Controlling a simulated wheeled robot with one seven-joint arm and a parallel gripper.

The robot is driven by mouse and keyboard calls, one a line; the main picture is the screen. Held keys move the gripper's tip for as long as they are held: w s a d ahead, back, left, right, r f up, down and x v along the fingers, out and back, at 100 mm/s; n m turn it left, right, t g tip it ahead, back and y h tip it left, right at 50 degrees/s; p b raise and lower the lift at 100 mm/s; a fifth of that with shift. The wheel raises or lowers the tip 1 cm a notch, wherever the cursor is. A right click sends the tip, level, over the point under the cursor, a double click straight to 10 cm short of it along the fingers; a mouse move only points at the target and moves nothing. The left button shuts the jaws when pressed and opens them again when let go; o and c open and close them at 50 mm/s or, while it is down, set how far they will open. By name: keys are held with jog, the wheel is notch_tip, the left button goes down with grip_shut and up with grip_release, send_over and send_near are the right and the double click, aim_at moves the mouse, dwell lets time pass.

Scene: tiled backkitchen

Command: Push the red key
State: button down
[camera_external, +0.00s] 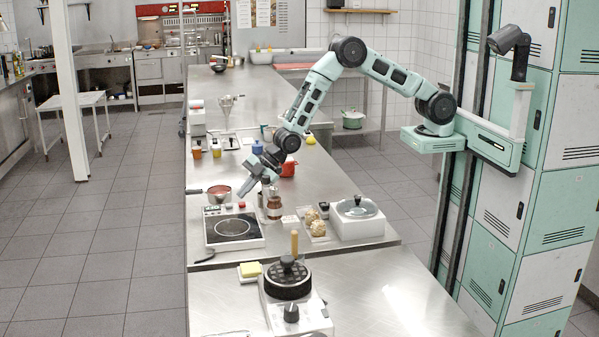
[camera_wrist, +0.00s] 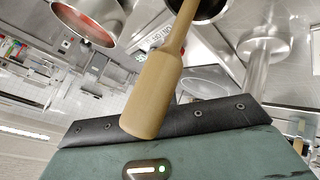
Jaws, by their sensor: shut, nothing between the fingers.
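I cannot make out the red key for certain. A small dark box with a reddish patch (camera_external: 324,207) stands on the steel counter behind the food tray, too small to read. My gripper (camera_external: 244,188) is shut and empty, pointing down and left above the counter, behind the hob. In the wrist view, a wooden handle-like piece (camera_wrist: 152,95) overlaps the dark edge of my gripper housing; my fingertips cannot be made out there.
A pan with red contents (camera_external: 219,193) stands behind the hob and also shows in the wrist view (camera_wrist: 85,24). A brown glass jar (camera_external: 274,208) stands near my gripper. A lidded white appliance (camera_external: 357,219) is at right, a round-plated one (camera_external: 288,283) in front.

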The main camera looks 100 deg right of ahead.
jog(key=shift+f, duration=0.15)
jog(key=shift+f+b, duration=0.35)
jog(key=shift+b, duration=0.2)
jog(key=shift+f+b, duration=0.4)
dwell(0.6)
jog(key=shift+r, duration=0.2)
jog(key=shift+r+p, duration=0.35)
jog(key=shift+r, duration=0.35)
jog(key=shift+r, duration=0.1)
notch_tip(320, 180, up, 6)
jog(key=p, duration=0.2)
jog(key=shift+p, duration=0.3)
